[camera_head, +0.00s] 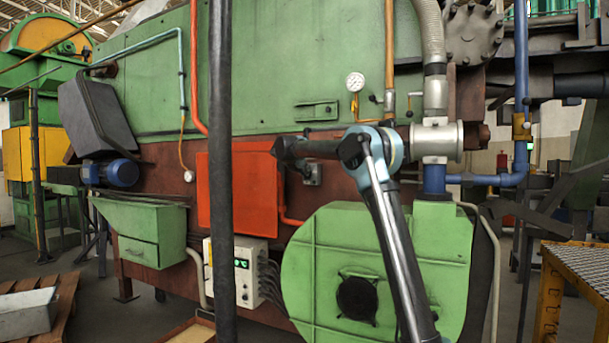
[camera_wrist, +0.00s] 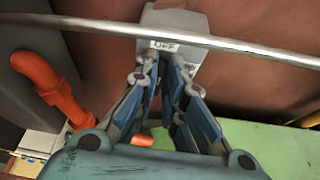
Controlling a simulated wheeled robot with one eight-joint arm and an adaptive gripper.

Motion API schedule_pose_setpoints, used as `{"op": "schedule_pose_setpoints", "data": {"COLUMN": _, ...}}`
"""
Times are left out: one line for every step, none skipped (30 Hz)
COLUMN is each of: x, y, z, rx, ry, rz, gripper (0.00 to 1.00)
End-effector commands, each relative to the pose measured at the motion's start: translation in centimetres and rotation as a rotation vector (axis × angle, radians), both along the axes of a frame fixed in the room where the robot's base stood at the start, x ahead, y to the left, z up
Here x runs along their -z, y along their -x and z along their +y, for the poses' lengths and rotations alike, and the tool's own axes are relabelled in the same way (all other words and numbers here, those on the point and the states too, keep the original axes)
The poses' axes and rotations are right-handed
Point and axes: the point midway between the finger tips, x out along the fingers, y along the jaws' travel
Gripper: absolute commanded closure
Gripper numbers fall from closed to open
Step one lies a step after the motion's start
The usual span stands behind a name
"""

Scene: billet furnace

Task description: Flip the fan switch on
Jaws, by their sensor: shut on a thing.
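The fan switch is a small grey box on the brown-red wall. In the wrist view the fan switch (camera_wrist: 176,24) is at the top, with a white label that seems to read OFF. In the head view the fan switch (camera_head: 313,176) shows just below my dark arm link. My gripper (camera_wrist: 164,66) has its fingertips close together right at the lower edge of the box. It is shut on the switch's lever, which is mostly hidden between the fingertips. My gripper cannot be made out clearly in the head view.
A thin metal rod (camera_wrist: 230,44) crosses the wrist view in front of the box. An orange pipe (camera_wrist: 45,82) is at its left. In the head view a green fan housing (camera_head: 320,245), an orange panel (camera_head: 238,190) and a white control box (camera_head: 246,260) surround the switch.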

Motion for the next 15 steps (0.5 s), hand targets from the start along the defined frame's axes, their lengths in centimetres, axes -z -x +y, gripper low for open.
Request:
{"op": "schedule_pose_setpoints", "data": {"x": 0.00, "y": 0.07, "z": -0.01, "rx": -0.001, "ry": -0.019, "rz": -0.007, "gripper": 1.00}}
{"op": "schedule_pose_setpoints", "data": {"x": 0.01, "y": 0.09, "z": -0.05, "rx": -0.001, "ry": -0.034, "rz": -0.012, "gripper": 1.00}}
{"op": "schedule_pose_setpoints", "data": {"x": 0.02, "y": 0.10, "z": -0.10, "rx": -0.001, "ry": -0.056, "rz": -0.020, "gripper": 1.00}}
{"op": "schedule_pose_setpoints", "data": {"x": 0.03, "y": 0.11, "z": -0.13, "rx": -0.002, "ry": -0.074, "rz": -0.027, "gripper": 1.00}}
{"op": "schedule_pose_setpoints", "data": {"x": 0.03, "y": 0.14, "z": -0.20, "rx": -0.001, "ry": -0.093, "rz": -0.034, "gripper": 1.00}}
{"op": "schedule_pose_setpoints", "data": {"x": 0.02, "y": 0.17, "z": -0.30, "rx": -0.001, "ry": -0.122, "rz": -0.044, "gripper": 1.00}}
{"op": "schedule_pose_setpoints", "data": {"x": 0.02, "y": 0.19, "z": -0.38, "rx": -0.001, "ry": -0.144, "rz": -0.052, "gripper": 1.00}}
{"op": "schedule_pose_setpoints", "data": {"x": 0.04, "y": 0.23, "z": -0.48, "rx": -0.001, "ry": -0.167, "rz": -0.061, "gripper": 1.00}}
{"op": "schedule_pose_setpoints", "data": {"x": 0.07, "y": 0.23, "z": -0.55, "rx": -0.001, "ry": -0.201, "rz": -0.073, "gripper": 1.00}}
{"op": "schedule_pose_setpoints", "data": {"x": 0.11, "y": 0.25, "z": -0.64, "rx": 0.000, "ry": -0.227, "rz": -0.083, "gripper": 1.00}}
{"op": "schedule_pose_setpoints", "data": {"x": 0.14, "y": 0.27, "z": -0.68, "rx": 0.000, "ry": -0.254, "rz": -0.092, "gripper": 1.00}}
{"op": "schedule_pose_setpoints", "data": {"x": 0.18, "y": 0.34, "z": -0.77, "rx": 0.000, "ry": -0.289, "rz": -0.105, "gripper": 1.00}}
{"op": "schedule_pose_setpoints", "data": {"x": 0.19, "y": 0.37, "z": -0.81, "rx": -0.001, "ry": -0.316, "rz": -0.115, "gripper": 1.00}}
{"op": "schedule_pose_setpoints", "data": {"x": 0.22, "y": 0.40, "z": -0.88, "rx": -0.001, "ry": -0.344, "rz": -0.124, "gripper": 1.00}}
{"op": "schedule_pose_setpoints", "data": {"x": 0.27, "y": 0.41, "z": -0.95, "rx": -0.001, "ry": -0.379, "rz": -0.137, "gripper": 1.00}}
